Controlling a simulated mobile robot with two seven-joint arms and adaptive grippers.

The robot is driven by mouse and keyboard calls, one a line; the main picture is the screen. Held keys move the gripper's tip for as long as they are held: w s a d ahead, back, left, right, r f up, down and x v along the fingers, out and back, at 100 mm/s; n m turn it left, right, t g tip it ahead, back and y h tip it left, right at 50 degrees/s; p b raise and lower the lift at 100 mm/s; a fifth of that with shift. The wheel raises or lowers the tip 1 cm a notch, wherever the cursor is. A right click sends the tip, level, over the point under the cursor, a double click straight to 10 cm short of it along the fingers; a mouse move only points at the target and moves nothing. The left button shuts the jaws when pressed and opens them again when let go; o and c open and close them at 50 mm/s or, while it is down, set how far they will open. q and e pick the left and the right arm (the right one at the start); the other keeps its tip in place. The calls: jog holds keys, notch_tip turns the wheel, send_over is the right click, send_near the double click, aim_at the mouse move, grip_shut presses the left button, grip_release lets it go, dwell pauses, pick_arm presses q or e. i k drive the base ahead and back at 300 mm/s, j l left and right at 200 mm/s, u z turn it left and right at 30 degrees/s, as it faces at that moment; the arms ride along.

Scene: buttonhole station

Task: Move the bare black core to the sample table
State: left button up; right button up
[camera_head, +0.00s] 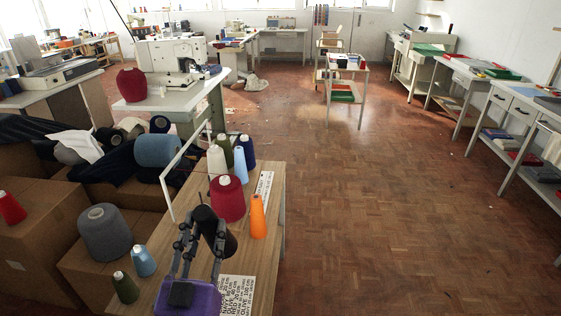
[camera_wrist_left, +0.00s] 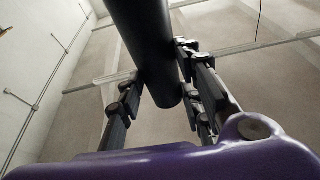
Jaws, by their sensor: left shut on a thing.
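The bare black core (camera_head: 210,222), a dark cylinder, is gripped above the wooden table (camera_head: 268,215) in the head view and leans a little. My left gripper (camera_head: 202,226), with its purple body, is shut on it, one finger on each side. In the left wrist view the black core (camera_wrist_left: 150,45) runs between the fingers of my left gripper (camera_wrist_left: 160,88) and hides part of the ceiling. My right gripper is not in view. White-legged benches with coloured flat pieces (camera_head: 460,66) line the right wall; I cannot tell which one is the sample table.
A red cone (camera_head: 227,199), an orange cone (camera_head: 257,217) and several others stand on the wooden table, close to the core. Cardboard boxes (camera_head: 30,230) with yarn cones fill the left. A white trolley (camera_head: 345,80) stands mid-room. The parquet floor (camera_head: 390,200) is open.

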aim_at(240, 166)
jog(key=i+l, duration=0.25)
jog(key=l, duration=0.2)
jog(key=i+l, duration=0.25)
jog(key=l, duration=0.15)
jog(key=i+l, duration=0.55)
jog(key=i+u, duration=0.05)
jog(key=i, duration=0.05)
